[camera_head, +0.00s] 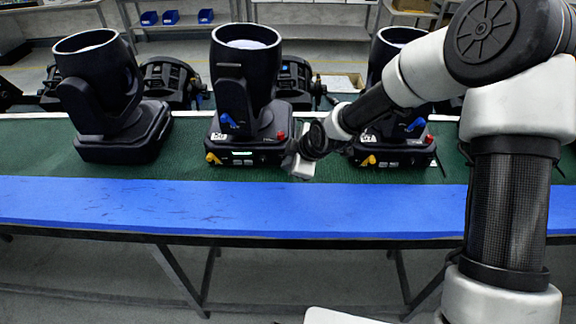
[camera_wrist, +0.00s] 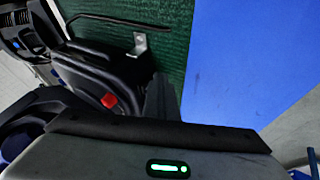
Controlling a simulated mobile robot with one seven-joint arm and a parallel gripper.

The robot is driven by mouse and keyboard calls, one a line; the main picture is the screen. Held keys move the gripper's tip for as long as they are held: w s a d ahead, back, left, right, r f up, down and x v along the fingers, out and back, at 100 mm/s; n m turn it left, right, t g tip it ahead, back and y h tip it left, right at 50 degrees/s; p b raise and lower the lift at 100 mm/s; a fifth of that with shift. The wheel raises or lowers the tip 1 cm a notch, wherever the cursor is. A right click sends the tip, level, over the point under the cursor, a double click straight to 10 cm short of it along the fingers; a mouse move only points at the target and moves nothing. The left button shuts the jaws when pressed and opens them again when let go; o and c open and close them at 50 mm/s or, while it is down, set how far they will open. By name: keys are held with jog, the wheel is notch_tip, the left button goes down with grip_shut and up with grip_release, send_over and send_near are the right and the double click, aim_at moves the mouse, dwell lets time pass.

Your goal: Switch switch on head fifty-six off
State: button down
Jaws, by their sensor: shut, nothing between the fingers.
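Head fifty-six (camera_head: 245,148) is the middle black lamp on the green bench top; its small label (camera_head: 219,135) seems to read 56. Its front has a yellow part (camera_head: 213,159), a blue part (camera_head: 227,122), a red part (camera_head: 281,136) and a small lit panel (camera_head: 242,153). I cannot tell which part is the switch. My gripper (camera_head: 299,168) is just right of its front right corner, shut and empty. In the wrist view, my dark fingers (camera_wrist: 162,98) point past a black base with a red part (camera_wrist: 109,101); contact is unclear.
Another lamp (camera_head: 393,150), labelled apparently 57, stands close right of my gripper, partly behind my arm. A third lamp (camera_head: 110,135) stands left. The blue front strip (camera_head: 200,208) is clear. Similar black units stand behind.

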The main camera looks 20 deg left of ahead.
jog(key=shift+w+f, duration=0.15)
jog(key=shift+f, duration=0.05)
jog(key=shift+r+p, duration=0.5)
jog(key=shift+r, duration=0.5)
jog(key=shift+a, duration=0.1)
